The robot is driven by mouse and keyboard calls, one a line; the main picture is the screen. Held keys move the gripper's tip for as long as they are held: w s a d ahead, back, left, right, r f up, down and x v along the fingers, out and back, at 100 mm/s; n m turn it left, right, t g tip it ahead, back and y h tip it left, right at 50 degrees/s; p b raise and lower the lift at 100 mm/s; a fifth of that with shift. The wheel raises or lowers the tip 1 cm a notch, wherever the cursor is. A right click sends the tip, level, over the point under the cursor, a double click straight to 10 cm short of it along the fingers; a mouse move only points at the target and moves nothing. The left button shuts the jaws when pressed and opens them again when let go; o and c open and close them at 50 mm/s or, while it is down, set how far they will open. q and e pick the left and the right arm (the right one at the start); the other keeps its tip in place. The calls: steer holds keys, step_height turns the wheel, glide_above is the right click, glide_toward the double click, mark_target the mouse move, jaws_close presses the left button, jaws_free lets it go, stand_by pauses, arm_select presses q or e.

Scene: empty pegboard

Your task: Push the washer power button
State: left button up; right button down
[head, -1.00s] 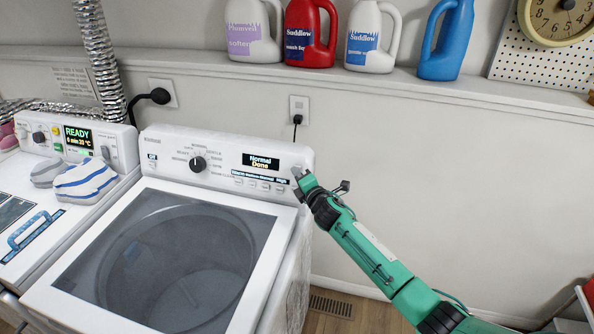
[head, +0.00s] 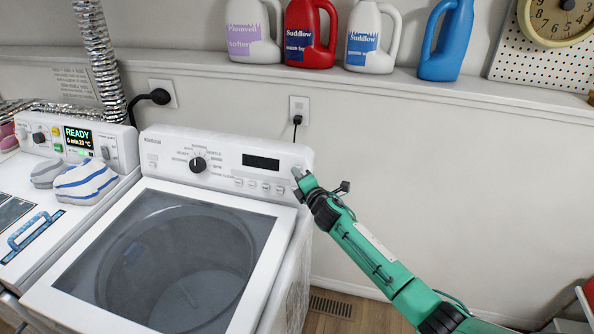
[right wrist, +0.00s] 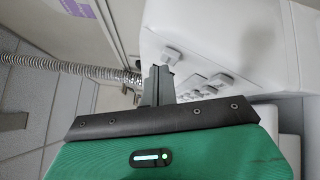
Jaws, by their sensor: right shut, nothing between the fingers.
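The washer (head: 262,230) is a white top-loader with a glass lid. Its control panel (head: 228,180) has a dial (head: 198,164), a dark display (head: 261,162) and a row of small buttons (head: 258,186). My right gripper (head: 299,175) is shut and empty, its tip at the right end of the panel. The gripper hides part of that end, so I cannot tell whether it is touching a button. My left gripper is not in view.
A second machine (head: 60,220) at the left bears a striped cloth (head: 88,181) and a lit READY display (head: 79,138). Several detergent bottles (head: 312,35) stand on a shelf above.

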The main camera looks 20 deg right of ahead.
steer(key=s+a+p, duration=0.1)
steer(key=s+a+r+p, duration=0.1)
steer(key=s, duration=0.1)
steer(key=s+a+r, duration=0.1)
steer(key=shift+s+a+p, duration=0.1)
steer(key=shift+s+p, duration=0.25)
steer(key=shift+p, duration=0.05)
steer(key=shift+f, duration=0.1)
